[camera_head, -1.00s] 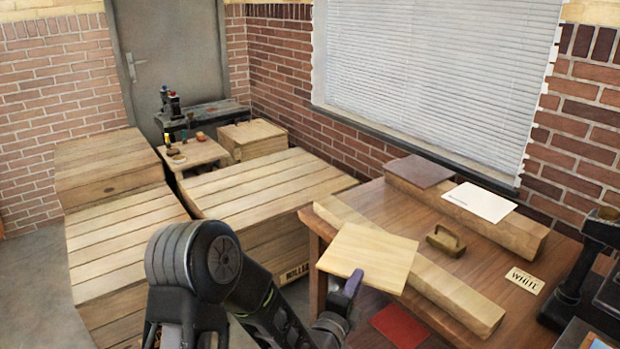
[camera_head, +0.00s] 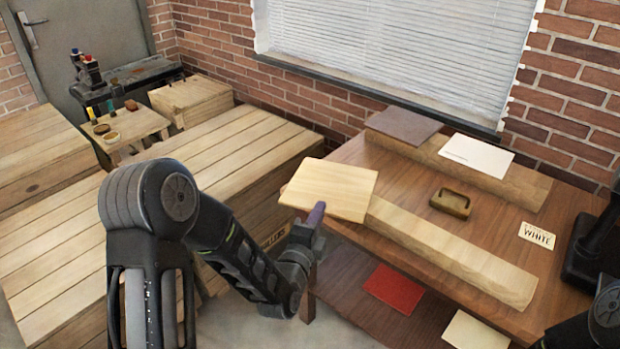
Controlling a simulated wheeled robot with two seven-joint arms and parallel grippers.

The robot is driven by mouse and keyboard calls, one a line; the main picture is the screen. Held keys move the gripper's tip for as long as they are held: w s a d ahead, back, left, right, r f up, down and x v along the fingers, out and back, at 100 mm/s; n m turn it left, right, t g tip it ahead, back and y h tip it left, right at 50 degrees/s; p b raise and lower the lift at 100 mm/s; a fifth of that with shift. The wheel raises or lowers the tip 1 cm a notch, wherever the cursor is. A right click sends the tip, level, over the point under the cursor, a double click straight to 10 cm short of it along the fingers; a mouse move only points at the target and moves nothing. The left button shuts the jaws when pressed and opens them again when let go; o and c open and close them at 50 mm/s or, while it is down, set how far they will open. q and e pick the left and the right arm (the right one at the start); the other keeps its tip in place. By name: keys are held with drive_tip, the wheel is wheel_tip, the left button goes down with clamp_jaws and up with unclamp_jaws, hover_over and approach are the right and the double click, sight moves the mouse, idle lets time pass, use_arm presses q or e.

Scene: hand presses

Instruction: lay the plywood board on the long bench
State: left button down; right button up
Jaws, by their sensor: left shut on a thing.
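The pale plywood board (camera_head: 330,189) is held by its near edge in my left gripper (camera_head: 316,214), which is shut on it. The board looks roughly flat and covers the left end of the front wooden beam (camera_head: 450,248) in the picture. I cannot tell whether it touches that beam. The beam lies on the brown wooden bench (camera_head: 400,186), which runs along under the window. The fingertips are partly hidden by the board. My right gripper is not in view.
A rear beam (camera_head: 520,186) carries a dark brown sheet (camera_head: 403,126) and a white sheet (camera_head: 477,156). A brown handled block (camera_head: 450,203) and a WHITE card (camera_head: 537,235) lie on the bench. A red sheet (camera_head: 394,288) lies on the shelf below. Planked crates (camera_head: 225,160) fill the left.

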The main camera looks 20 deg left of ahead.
sight(313, 187)
use_arm(q)
drive_tip(key=w+h, duration=0.1)
drive_tip(key=w, duration=0.1)
drive_tip(key=w+a+r+m+h+b, duration=0.1)
drive_tip(key=w+h, duration=0.1)
drive_tip(key=w+r+m+h, duration=0.1)
drive_tip(key=w, duration=0.1)
drive_tip(key=shift+a+r+g+b, duration=0.15)
drive_tip(key=shift+g+b, duration=0.15)
drive_tip(key=shift+w+a+r+m+g+h+b, duration=0.1)
drive_tip(key=shift+w+a+m+g+h+b, duration=0.1)
drive_tip(key=shift+w+a+m+h, duration=0.35)
drive_tip(key=shift+w+a+r+m+g+h+b, duration=0.1)
drive_tip(key=shift+w+a+m+g+h, duration=0.15)
drive_tip(key=shift+w+a+h, duration=0.55)
drive_tip(key=shift+s+a, duration=0.1)
drive_tip(key=shift+s, duration=0.1)
drive_tip(key=shift+f, duration=0.2)
drive_tip(key=shift+f+b, duration=0.35)
drive_tip(key=shift+f, duration=0.8)
wheel_tip(313, 187, down, 4)
drive_tip(key=b, duration=0.3)
drive_tip(key=shift+f, duration=0.15)
